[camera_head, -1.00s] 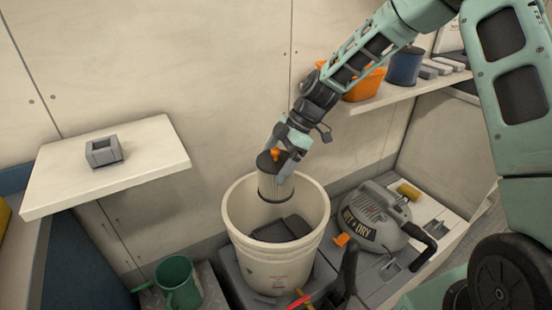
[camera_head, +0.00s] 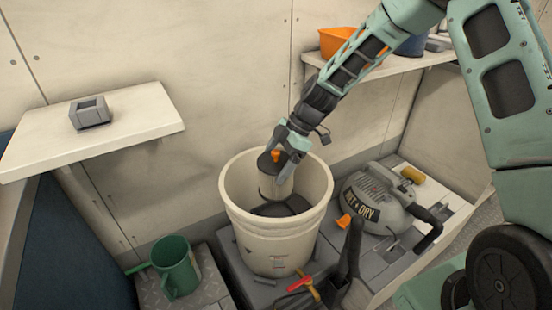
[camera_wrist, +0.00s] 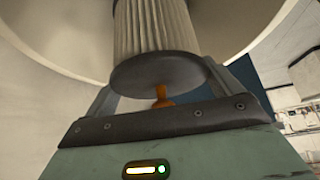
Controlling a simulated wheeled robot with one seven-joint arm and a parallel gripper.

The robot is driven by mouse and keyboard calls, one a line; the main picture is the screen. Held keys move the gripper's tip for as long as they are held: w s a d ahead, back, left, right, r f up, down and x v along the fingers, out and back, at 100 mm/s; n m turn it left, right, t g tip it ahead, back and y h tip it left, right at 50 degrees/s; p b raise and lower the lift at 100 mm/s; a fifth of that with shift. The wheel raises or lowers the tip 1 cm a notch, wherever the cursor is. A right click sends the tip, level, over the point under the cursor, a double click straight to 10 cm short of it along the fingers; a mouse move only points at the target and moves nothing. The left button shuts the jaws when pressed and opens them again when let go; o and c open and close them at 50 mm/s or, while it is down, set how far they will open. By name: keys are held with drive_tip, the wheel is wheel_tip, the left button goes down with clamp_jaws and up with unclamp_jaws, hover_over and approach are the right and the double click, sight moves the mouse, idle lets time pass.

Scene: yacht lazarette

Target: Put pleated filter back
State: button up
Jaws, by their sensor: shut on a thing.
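The pleated filter (camera_head: 276,180) is a pale cylinder with a dark end cap and an orange knob on top. It hangs upright inside the mouth of a white bucket (camera_head: 277,235), its lower part below the rim. My gripper (camera_head: 284,156) is shut on the filter at its capped upper end. In the wrist view the filter (camera_wrist: 155,28) shows its pleats, dark cap and orange knob, with the bucket wall around it. A dark part (camera_head: 280,209) lies inside the bucket below the filter; whether they touch I cannot tell.
A grey wet/dry vacuum head (camera_head: 375,200) stands right of the bucket. A green jug (camera_head: 175,268) is at lower left. A red-handled valve (camera_head: 302,284) is in front. An orange bin (camera_head: 340,40) is at upper right.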

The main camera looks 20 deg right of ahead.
drive_tip(key=shift+f+b, duration=3.1)
drive_tip(key=shift+f, duration=1.75)
